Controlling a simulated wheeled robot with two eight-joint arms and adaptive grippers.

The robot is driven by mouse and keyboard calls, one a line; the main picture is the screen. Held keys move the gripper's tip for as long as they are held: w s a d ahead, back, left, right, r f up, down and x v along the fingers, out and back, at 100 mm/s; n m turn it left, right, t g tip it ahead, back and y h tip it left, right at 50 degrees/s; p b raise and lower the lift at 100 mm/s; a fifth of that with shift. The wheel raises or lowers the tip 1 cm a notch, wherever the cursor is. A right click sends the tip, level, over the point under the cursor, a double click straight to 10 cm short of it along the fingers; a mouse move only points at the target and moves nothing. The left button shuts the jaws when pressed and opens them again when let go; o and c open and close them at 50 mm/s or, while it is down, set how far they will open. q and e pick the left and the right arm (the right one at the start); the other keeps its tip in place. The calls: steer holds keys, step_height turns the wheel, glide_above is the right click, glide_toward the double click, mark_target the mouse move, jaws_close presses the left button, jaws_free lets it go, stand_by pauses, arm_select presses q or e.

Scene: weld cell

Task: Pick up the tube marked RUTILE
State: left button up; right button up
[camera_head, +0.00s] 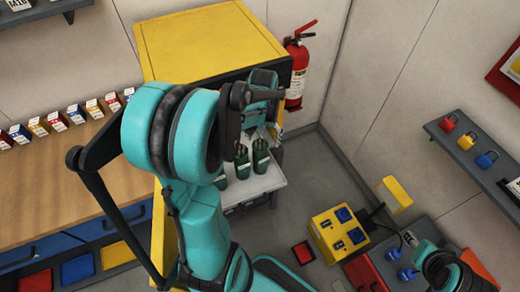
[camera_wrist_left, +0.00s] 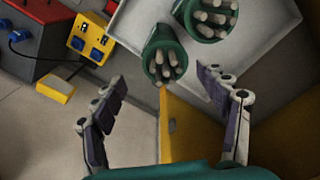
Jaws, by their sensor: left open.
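Several dark green tubes of rods stand on a pale tray (camera_head: 262,184) pulled out of the yellow cabinet; two show clearly, a left tube (camera_head: 242,163) and a right tube (camera_head: 261,157). No RUTILE marking can be read. My left gripper (camera_head: 262,122) is above and behind them, partly hidden by my arm. In the left wrist view its open, empty fingers (camera_wrist_left: 160,78) point toward a tube (camera_wrist_left: 165,54), which lies just beyond and between the fingertips. A second tube (camera_wrist_left: 206,18) is at the top, above the right finger. My right gripper's fingers do not show.
The yellow cabinet (camera_head: 205,42) stands behind the tray, with a fire extinguisher (camera_head: 297,65) to its right. A wooden bench (camera_head: 65,185) with several small boxes is at left. A yellow socket box (camera_head: 339,233) is at lower right. Grey floor is open right of the tray.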

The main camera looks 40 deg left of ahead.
mark_target(260, 158)
arm_select(q)
steer(key=shift+a+f, duration=0.1)
steer(key=shift+a, duration=0.4)
steer(key=shift+f, duration=0.35)
steer(key=f+b, duration=0.1)
steer(key=f, duration=0.1)
steer(key=f+b, duration=0.1)
steer(key=f, duration=0.3)
steer(key=shift+s+d+f+b, duration=0.2)
steer(key=shift+s+f+b, duration=0.15)
steer(key=shift+s+b, duration=0.05)
steer(key=shift+f, duration=0.3)
steer(key=shift+r, duration=0.1)
jaws_close()
